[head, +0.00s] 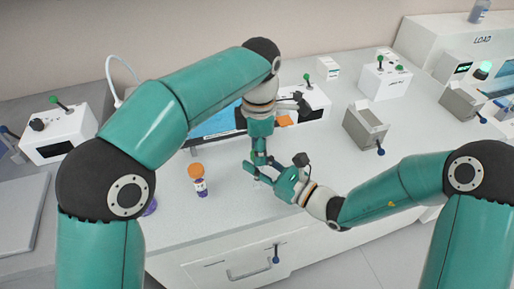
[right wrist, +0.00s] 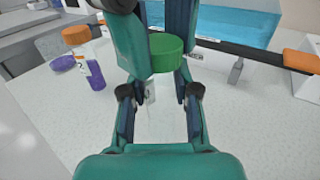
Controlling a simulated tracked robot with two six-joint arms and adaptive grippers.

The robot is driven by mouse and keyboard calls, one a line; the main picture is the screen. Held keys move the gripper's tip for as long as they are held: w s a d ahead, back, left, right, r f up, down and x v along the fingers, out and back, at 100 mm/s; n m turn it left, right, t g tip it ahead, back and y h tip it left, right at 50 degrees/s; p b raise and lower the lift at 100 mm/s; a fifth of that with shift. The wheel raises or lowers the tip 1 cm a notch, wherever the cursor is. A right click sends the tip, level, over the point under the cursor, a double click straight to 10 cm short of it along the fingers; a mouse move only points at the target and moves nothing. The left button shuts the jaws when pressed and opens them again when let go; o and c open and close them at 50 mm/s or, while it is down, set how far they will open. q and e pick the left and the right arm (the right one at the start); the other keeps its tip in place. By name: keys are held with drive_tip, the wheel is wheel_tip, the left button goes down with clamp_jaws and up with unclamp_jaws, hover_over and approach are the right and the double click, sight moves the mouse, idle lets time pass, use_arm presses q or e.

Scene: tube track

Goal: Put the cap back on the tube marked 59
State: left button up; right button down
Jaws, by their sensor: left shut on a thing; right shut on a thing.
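A green cap (right wrist: 166,50) shows in the right wrist view, between the fingers. My left gripper (head: 258,160) points down from above in the head view and is shut on the cap. My right gripper (head: 266,172) reaches in from the right just below it and is shut on a clear tube (right wrist: 150,92). The tube is mostly hidden by the fingers, and its mark is too small to read. The cap is above the tube; I cannot tell whether they touch.
An orange-capped tube with purple contents (head: 199,182) stands on the bench to the left; it also shows in the right wrist view (right wrist: 95,72). A purple item (right wrist: 63,63) lies beside it. A blue screen (head: 214,122) is behind. Grey box (head: 366,126) stands right.

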use_arm(q)
drive_tip(key=shift+f, duration=0.5)
